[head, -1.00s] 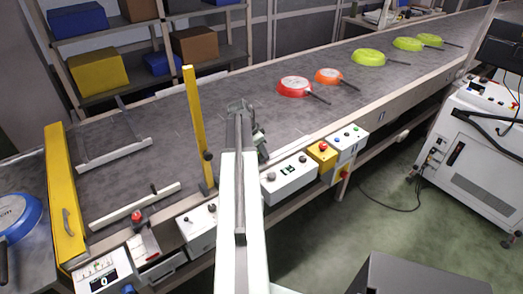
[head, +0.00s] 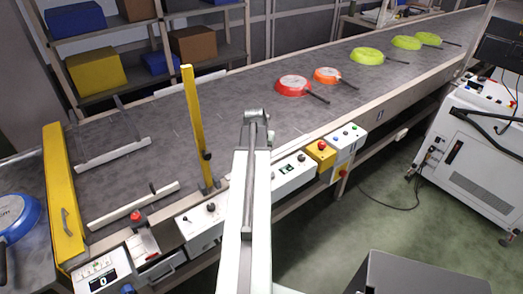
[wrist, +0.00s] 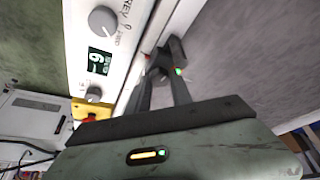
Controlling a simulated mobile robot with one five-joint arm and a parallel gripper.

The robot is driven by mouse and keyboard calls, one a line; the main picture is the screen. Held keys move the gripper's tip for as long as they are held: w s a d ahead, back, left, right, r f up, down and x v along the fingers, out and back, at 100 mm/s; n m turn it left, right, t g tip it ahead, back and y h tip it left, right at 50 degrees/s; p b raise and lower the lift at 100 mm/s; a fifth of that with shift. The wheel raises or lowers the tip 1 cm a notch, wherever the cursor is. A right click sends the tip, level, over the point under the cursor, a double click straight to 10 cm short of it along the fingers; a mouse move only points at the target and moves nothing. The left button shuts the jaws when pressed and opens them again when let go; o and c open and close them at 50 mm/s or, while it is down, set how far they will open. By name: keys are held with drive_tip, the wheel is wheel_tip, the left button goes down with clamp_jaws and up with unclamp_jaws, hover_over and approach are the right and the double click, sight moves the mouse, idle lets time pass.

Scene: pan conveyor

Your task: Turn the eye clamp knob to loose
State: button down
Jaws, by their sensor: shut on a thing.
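My gripper (wrist: 162,76) is shut in the wrist view, its two dark fingers meeting at a small dark fitting, the eye (wrist: 177,50), beside the belt's edge rail. A green light and an orange light show near the fingertips. The clamp knob is mostly hidden between the fingertips, so its turn position cannot be read. In the head view, my wrist (head: 258,117) is over the near edge of the belt, and my arm hides the fingertips and the eye.
A white control box (wrist: 105,45) with two grey knobs and a lit display is close beside the fingers. A yellow post (head: 195,125) stands left of my arm. Red, orange and green pans lie on the conveyor (head: 225,95). A blue pan (head: 18,215) is far left.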

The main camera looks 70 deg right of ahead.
drive_tip(key=shift+n, duration=0.3)
idle(0.4)
drive_tip(key=c, duration=1.1)
unclamp_jaws()
drive_tip(key=shift+c, duration=0.2)
drive_tip(key=p+v, duration=0.7)
drive_tip(key=shift+r, duration=0.4)
drive_tip(key=shift+a, duration=0.15)
